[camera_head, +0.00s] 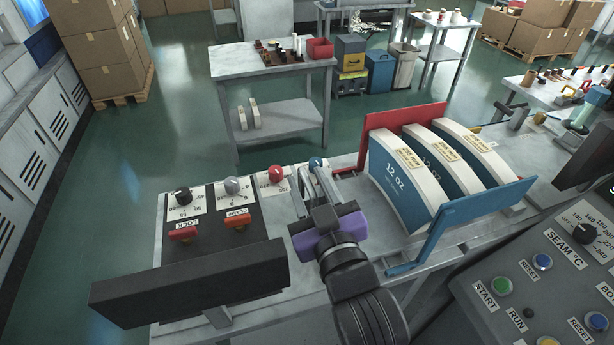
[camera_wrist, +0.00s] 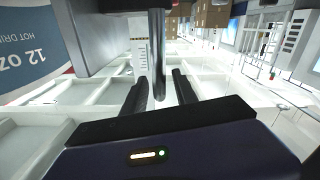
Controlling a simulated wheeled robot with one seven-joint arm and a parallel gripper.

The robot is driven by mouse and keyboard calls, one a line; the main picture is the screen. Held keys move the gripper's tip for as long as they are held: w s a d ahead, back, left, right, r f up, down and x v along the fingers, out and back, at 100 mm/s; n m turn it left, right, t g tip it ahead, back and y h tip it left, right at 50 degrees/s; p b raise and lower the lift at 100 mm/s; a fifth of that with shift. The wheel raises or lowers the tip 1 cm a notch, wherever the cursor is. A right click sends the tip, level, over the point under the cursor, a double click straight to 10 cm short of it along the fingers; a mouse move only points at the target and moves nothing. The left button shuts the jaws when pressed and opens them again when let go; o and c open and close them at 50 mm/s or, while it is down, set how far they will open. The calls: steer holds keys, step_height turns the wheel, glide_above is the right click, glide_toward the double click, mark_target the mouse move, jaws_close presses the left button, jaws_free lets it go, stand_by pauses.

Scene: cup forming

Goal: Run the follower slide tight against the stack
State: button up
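Large curved cup blanks marked 12 OZ (camera_head: 400,190) stand on edge as a spaced stack between a red plate (camera_head: 400,119) at the back and a blue plate (camera_head: 482,207) at the front right. I cannot tell which plate is the follower slide, nor whether the blue plate touches the blanks. My gripper (camera_head: 318,178) is left of the stack, beside a blue ball knob (camera_head: 316,162). In the wrist view its fingers (camera_wrist: 158,90) are apart, with a dark upright post (camera_wrist: 158,45) between them and gaps showing. A blank shows there at left (camera_wrist: 30,50).
A red ball knob (camera_head: 275,174) and a panel with dials and LOCK and CLAMP switches (camera_head: 210,215) lie left of my gripper. A dark box (camera_head: 190,280) stands in front of them. A control panel (camera_head: 540,280) is at right.

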steer(key=shift+w+a, duration=0.15)
steer(key=shift+w, duration=0.3)
steer(key=shift+c, duration=0.4)
jaws_close()
stand_by(0.8)
